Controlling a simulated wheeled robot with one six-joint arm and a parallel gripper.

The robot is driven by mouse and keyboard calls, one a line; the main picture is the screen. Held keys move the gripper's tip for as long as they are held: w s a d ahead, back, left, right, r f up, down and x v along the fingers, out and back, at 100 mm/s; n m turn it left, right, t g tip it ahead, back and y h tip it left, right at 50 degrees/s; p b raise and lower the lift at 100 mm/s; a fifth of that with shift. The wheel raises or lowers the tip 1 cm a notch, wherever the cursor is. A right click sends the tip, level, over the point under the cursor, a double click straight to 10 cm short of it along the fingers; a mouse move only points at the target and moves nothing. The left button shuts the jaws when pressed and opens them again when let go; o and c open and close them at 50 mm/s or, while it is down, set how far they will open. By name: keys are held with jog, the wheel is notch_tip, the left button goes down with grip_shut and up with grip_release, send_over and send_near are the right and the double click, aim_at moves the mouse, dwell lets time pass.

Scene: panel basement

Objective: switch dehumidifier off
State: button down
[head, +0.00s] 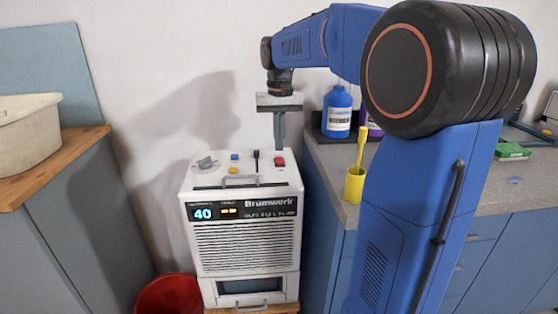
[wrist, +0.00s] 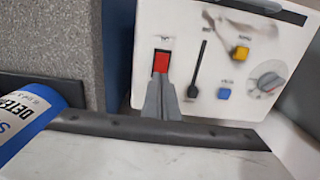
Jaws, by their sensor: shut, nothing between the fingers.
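The dehumidifier (head: 245,262) is a white box with a lit "40" display and amber lights on its front. Its top panel carries a red rocker switch (head: 280,161), a black slider, a yellow button, a blue button and a grey knob. In the wrist view the red switch (wrist: 161,62) sits in a dark frame, with the yellow button (wrist: 241,53), blue button (wrist: 224,94) and knob (wrist: 268,82) to its right. My gripper (head: 279,153) is shut and empty, pointing down at the red switch. In the wrist view its fingertips (wrist: 161,80) overlap the switch's lower edge; I cannot tell whether they touch it.
A blue detergent bottle (head: 337,112) and a yellow cup with a brush (head: 354,185) stand on the counter (head: 325,158) at right. A red bucket (head: 168,296) is on the floor at left. A wooden-topped cabinet (head: 75,145) with a cream basin (head: 28,132) stands further left.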

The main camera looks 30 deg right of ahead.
aim_at(279, 158)
jog(key=shift+r, duration=2.15)
jog(key=shift+s, duration=0.1)
